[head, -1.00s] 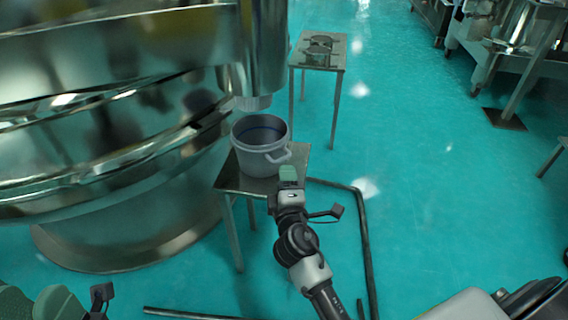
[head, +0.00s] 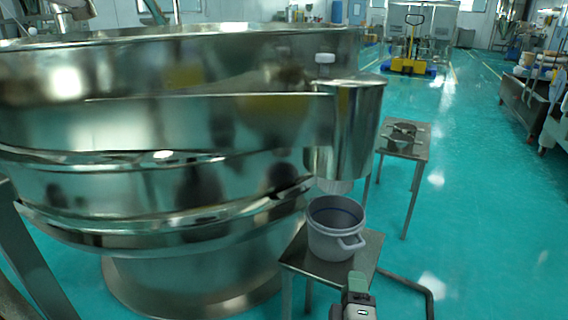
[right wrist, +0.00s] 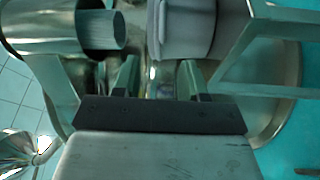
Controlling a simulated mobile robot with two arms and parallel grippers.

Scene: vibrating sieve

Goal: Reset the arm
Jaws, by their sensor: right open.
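My right gripper (head: 357,284) shows at the bottom of the head view, in front of the small metal stand and just below the grey pot in the picture. In the right wrist view its two green fingers (right wrist: 158,80) stand apart, with nothing between them. The grey pot (head: 332,245) with a side handle stands upright on the stand, under the sieve's outlet spout (head: 343,135). The pot also shows in the right wrist view (right wrist: 185,32), beyond the fingers and apart from them. My left gripper is in neither view.
The large shiny vibrating sieve (head: 150,180) fills the left. The pot's stand (head: 365,250) has a low floor bar (head: 408,282) beside it. A second small table (head: 405,148) stands behind. A yellow pallet truck (head: 408,66) is far back. Green floor at right is open.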

